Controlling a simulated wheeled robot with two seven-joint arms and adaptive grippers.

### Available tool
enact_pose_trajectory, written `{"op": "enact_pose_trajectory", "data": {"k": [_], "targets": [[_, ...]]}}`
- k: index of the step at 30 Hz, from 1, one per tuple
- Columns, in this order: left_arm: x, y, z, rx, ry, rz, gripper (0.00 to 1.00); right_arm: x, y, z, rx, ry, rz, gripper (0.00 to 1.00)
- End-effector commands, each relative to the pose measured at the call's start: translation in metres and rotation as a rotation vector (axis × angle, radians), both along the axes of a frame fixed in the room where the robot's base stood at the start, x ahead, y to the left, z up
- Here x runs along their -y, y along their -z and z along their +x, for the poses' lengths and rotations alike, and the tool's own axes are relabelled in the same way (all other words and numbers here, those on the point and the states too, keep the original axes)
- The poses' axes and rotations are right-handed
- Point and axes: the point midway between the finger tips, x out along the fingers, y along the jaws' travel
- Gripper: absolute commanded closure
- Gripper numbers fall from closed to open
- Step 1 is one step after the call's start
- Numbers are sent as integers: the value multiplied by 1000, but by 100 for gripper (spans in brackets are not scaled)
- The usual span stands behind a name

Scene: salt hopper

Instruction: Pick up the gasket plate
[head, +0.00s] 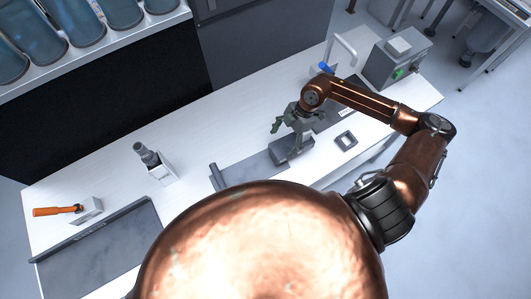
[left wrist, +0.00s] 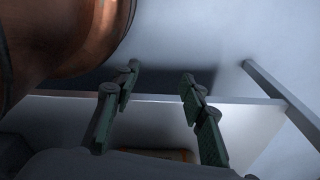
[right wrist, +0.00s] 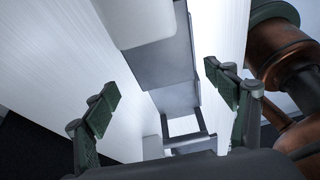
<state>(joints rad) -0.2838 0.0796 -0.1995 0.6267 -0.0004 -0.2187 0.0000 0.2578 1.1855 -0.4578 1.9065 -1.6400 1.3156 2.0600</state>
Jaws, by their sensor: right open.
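A small dark square plate with an open middle, which looks like the gasket plate (head: 346,133), lies flat on the white bench in the head view, right of my right gripper. My right gripper (head: 286,127) is open and empty above the bench, over or beside a grey block (head: 291,148); the exact gap is unclear. In the right wrist view its fingers (right wrist: 166,90) are wide apart, with grey parts beyond them and a dark square frame that I cannot surely match to the plate. My left gripper (left wrist: 160,82) is open and empty in the left wrist view.
A grey box with a green button (head: 390,68) and a bent pale tube (head: 345,46) stand at the bench's far right. A grey stand (head: 160,168), an orange-handled tool (head: 55,211) and a dark tray (head: 100,255) are at left. The white bench (head: 215,125) has bare room between.

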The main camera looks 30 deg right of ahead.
Motion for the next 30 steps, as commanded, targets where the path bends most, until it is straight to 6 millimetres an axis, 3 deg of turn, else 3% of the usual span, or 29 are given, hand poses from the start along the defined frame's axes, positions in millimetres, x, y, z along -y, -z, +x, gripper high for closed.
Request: {"op": "enact_pose_trajectory", "data": {"k": [9,15,23,30], "targets": [[-2,-7,-40,-48,-10,2,61,-19,33,-3,-3,-1,6,22],[-1,-11,-29,-36,-8,2,61,-28,57,-4,-2,0,4,22],[0,-13,-5,-4,-2,-1,61,-29,61,-4,0,-1,2,22],[0,-12,-13,-14,-3,1,61,-29,61,-4,0,-1,2,36]]}}
